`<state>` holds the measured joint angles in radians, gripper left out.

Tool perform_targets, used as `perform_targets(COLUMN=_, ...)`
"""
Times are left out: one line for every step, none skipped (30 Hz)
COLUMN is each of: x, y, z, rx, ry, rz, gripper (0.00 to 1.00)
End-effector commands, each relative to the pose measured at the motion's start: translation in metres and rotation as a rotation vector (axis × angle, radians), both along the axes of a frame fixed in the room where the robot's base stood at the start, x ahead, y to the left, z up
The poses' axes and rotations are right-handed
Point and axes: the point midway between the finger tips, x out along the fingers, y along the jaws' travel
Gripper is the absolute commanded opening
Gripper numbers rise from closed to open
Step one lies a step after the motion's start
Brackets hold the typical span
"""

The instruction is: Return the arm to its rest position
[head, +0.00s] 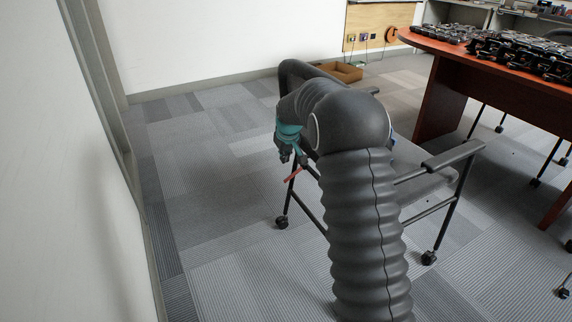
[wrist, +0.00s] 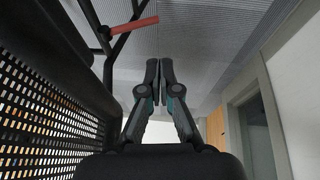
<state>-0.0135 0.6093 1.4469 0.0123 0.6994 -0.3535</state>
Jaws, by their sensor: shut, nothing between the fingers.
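My arm rises at the centre of the head view and bends over at the top. My gripper (head: 285,155) hangs at its left end, pointing down, and is partly hidden by the arm. In the wrist view my gripper (wrist: 159,68) shows its two dark fingers together, with nothing between them. A chair (head: 455,155) with black armrests and castors stands right behind my arm, which hides part of it. The chair's perforated black back (wrist: 50,120) is close on the left in the wrist view.
A red stick-like piece (head: 293,175) shows by the chair frame near my gripper, and also in the wrist view (wrist: 134,26). A table (head: 450,55) with many radios stands at the right. A cardboard box (head: 345,71) lies behind. Carpet (head: 215,200) is clear at left, beside a wall.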

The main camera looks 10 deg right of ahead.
Motion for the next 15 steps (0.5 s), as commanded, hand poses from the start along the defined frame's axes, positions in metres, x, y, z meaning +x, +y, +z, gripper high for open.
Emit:
perform_targets(x=-0.002, y=0.000, z=0.006, rx=-0.001, ry=-0.001, rz=0.000, gripper=0.00)
perform_targets(x=-0.004, y=0.001, z=0.009, rx=-0.001, ry=-0.001, rz=0.000, gripper=0.00)
perform_targets(x=-0.005, y=0.001, z=0.012, rx=0.000, ry=-0.001, rz=-0.001, gripper=0.00)
perform_targets(x=-0.006, y=0.001, z=0.014, rx=0.000, ry=-0.001, rz=-0.001, gripper=0.00)
perform_targets(x=-0.007, y=0.001, z=0.015, rx=0.000, ry=-0.001, rz=-0.001, gripper=0.00)
perform_targets(x=-0.008, y=0.001, z=0.017, rx=0.001, ry=-0.001, rz=-0.005, gripper=0.00)
perform_targets(x=-0.008, y=0.001, z=0.017, rx=0.003, ry=0.000, rz=-0.011, gripper=0.00)
perform_targets(x=-0.009, y=0.001, z=0.018, rx=0.007, ry=0.003, rz=-0.019, gripper=0.00)
perform_targets(x=-0.010, y=0.001, z=0.017, rx=0.013, ry=0.010, rz=-0.035, gripper=0.00)
perform_targets(x=-0.014, y=0.000, z=0.014, rx=0.019, ry=0.023, rz=-0.051, gripper=0.00)
perform_targets(x=-0.019, y=0.000, z=0.008, rx=0.022, ry=0.041, rz=-0.062, gripper=0.00)
perform_targets(x=-0.027, y=0.000, z=0.000, rx=0.025, ry=0.064, rz=-0.076, gripper=0.00)
perform_targets(x=-0.033, y=0.000, z=-0.007, rx=0.028, ry=0.084, rz=-0.085, gripper=0.00)
perform_targets(x=-0.040, y=-0.001, z=-0.013, rx=0.029, ry=0.105, rz=-0.095, gripper=0.00)
perform_targets(x=-0.053, y=-0.001, z=-0.019, rx=0.032, ry=0.133, rz=-0.110, gripper=0.00)
